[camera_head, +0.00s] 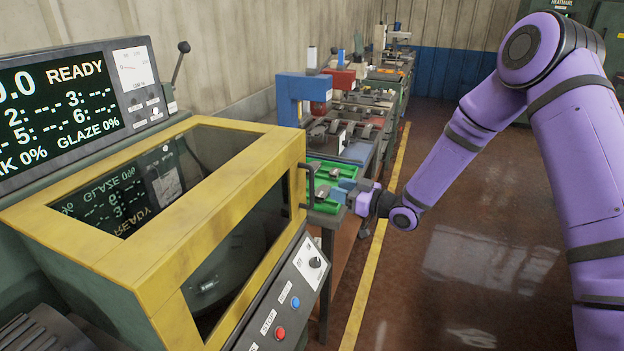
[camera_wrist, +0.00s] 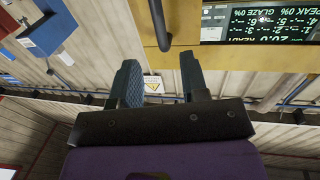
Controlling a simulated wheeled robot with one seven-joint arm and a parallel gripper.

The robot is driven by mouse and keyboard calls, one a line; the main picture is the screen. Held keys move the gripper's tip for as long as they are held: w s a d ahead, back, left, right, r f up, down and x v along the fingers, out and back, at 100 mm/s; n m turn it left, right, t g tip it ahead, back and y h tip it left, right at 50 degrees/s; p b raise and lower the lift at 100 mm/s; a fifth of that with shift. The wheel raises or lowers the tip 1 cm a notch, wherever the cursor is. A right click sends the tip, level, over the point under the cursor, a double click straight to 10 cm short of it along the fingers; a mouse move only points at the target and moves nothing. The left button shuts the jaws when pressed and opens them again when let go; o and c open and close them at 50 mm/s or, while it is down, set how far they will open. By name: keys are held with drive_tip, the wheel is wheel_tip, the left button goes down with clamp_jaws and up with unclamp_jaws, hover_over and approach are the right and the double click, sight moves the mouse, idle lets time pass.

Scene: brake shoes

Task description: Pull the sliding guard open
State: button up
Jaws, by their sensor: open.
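The sliding guard is a yellow frame (camera_head: 262,165) with dark see-through panels, on the machine at the left of the head view. Its black upright bar handle (camera_head: 309,184) is at the guard's right end. My gripper (camera_head: 341,191) is open and empty just right of the handle, and looks apart from it. In the wrist view, the two fingers (camera_wrist: 160,82) are spread. The dark handle (camera_wrist: 159,24) shows at the top, in line with the gap between them, against the yellow guard (camera_wrist: 184,24). The handle does not look gripped.
A display panel (camera_head: 75,105) reading READY stands behind the guard. A control box (camera_head: 300,275) with a knob and red and blue buttons is below it. Green trays (camera_head: 335,172) on a bench lie behind my gripper. The floor (camera_head: 470,265) at right is clear.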

hover_over(312, 203)
drive_tip(key=shift+w+a, duration=0.1)
drive_tip(key=shift+w, duration=0.3)
drive_tip(key=shift+c, duration=0.2)
clamp_jaws()
